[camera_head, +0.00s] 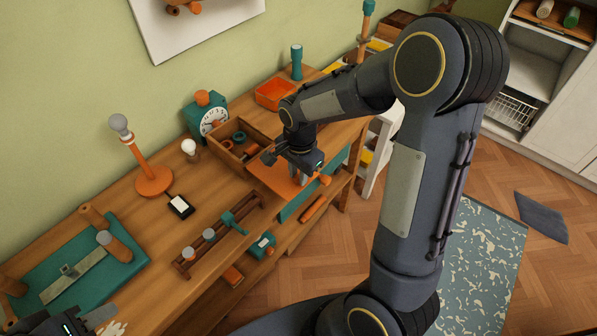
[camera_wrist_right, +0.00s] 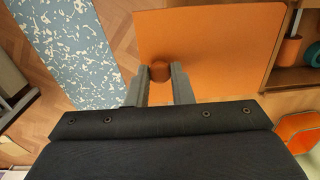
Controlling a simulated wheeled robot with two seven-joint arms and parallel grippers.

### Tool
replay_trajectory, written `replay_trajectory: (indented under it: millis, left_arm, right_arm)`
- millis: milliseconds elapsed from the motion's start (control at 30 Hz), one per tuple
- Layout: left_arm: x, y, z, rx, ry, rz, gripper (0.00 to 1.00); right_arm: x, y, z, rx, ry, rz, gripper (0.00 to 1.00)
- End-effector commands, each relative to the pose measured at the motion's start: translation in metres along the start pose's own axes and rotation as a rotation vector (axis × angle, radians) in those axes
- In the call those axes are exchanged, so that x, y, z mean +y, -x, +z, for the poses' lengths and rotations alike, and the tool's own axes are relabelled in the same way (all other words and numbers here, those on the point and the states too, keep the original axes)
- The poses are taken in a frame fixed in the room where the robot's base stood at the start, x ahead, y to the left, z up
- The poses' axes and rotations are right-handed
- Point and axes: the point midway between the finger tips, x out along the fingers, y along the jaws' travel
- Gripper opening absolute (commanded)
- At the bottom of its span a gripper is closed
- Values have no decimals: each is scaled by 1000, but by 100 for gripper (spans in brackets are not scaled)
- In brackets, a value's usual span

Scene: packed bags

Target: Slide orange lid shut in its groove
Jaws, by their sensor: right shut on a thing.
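The orange lid (camera_head: 270,178) lies flat beside the open wooden box (camera_head: 226,131), over the table's right part. In the right wrist view the lid (camera_wrist_right: 215,45) is a wide flat panel with a round knob (camera_wrist_right: 160,71) near one edge. The box (camera_wrist_right: 292,78) shows at the right edge of that view, its compartments uncovered. Whether the lid's edge sits in the groove cannot be told. My right gripper (camera_head: 300,178) is shut on the knob, one finger on each side in the wrist view (camera_wrist_right: 159,80). My left gripper (camera_head: 92,322) is at the bottom left, cut off, away from the lid.
A teal clock (camera_head: 208,116) and an orange tray (camera_head: 273,93) stand behind the box. A rack with a teal hammer (camera_head: 232,222) lies in front.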

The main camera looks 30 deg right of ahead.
Motion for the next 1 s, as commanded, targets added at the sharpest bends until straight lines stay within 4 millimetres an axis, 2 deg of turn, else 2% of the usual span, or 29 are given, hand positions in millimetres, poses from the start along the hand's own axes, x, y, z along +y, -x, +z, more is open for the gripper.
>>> replay_trajectory:
  millis: [733,1000]
  left_arm:
    - [0,0,0,0,0,0,36]
    - [0,-1,0,0,0,0,36]
  right_arm:
    - [-7,-1,0,0,1,0,0]
    - [-2,0,0,0,0,-2,0]
